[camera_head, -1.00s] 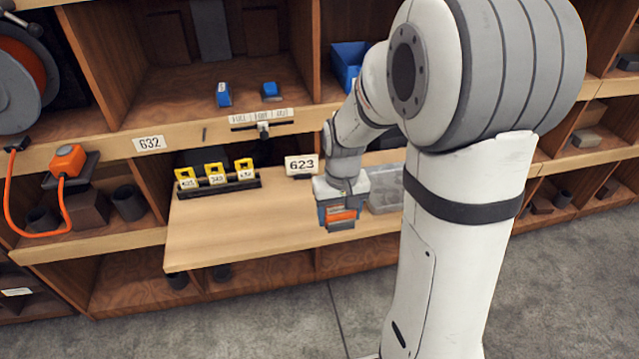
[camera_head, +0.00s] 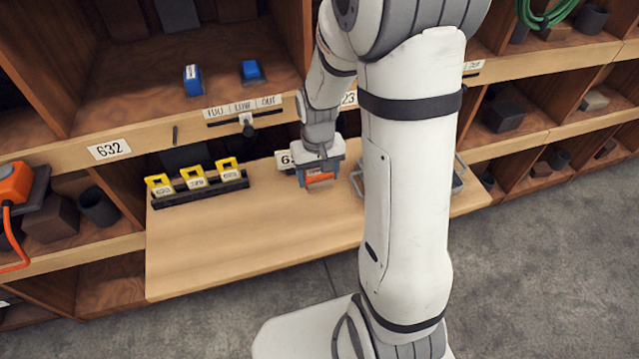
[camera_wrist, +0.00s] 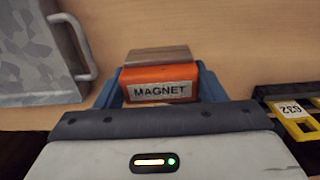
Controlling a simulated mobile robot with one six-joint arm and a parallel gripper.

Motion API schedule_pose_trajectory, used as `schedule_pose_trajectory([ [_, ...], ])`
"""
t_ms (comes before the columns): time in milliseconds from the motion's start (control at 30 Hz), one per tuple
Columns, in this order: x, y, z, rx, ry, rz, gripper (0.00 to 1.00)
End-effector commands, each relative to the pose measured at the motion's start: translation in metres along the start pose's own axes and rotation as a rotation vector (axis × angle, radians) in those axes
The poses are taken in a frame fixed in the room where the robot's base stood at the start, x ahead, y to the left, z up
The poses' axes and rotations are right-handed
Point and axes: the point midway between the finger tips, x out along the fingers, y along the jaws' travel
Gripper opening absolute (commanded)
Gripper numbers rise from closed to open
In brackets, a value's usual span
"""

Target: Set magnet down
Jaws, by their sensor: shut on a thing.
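I cannot tell whether the magnet touches the board.
A grey metal tray with a handle (camera_wrist: 40,60) is beside the magnet, partly behind my arm in the head view. A black rack (camera_head: 200,188) of yellow numbered tags stands at the board's left. A lever (camera_head: 247,125) is on the ledge above. The board's front middle is clear.

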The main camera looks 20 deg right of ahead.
Motion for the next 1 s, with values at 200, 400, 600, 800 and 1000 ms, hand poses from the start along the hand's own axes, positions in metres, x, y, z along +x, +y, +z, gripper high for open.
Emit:
schedule_pose_trajectory([
  [200,0.024,0.0,0.001,0.001,-0.003,0.0,0.28],
  [400,0.046,0.001,0.0,0.002,0.0,0.0,0.28],
  [600,0.047,0.001,-0.001,0.002,0.002,0.0,0.28],
  [800,0.052,0.001,-0.001,0.002,0.002,0.0,0.28],
  [1000,0.05,0.001,0.0,0.003,0.001,0.0,0.79],
])
